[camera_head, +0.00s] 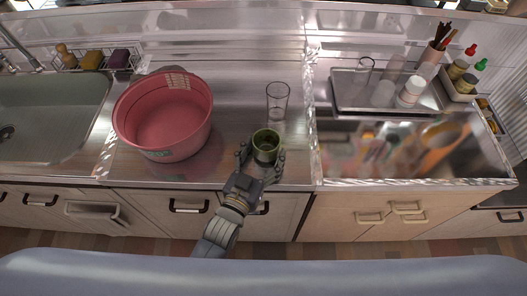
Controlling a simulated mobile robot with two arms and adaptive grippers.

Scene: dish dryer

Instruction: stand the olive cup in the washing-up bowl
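The olive cup (266,136) stands upright near the front edge of the steel counter, right of the washing-up bowl. The washing-up bowl (165,150) is a large pink-red tub left of the cup, and its visible inside looks empty. My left gripper (261,157) reaches in from the front with its fingers on either side of the cup. A gap shows between the left finger and the cup; the right finger is close to the cup's side, and contact there is unclear. My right gripper is out of view.
A clear glass (278,97) stands behind the cup. A sink (45,120) lies left of the bowl. At the right are a tray (350,98) with glasses and a white bottle, and a utensil holder (432,54). Counter between bowl and glass is free.

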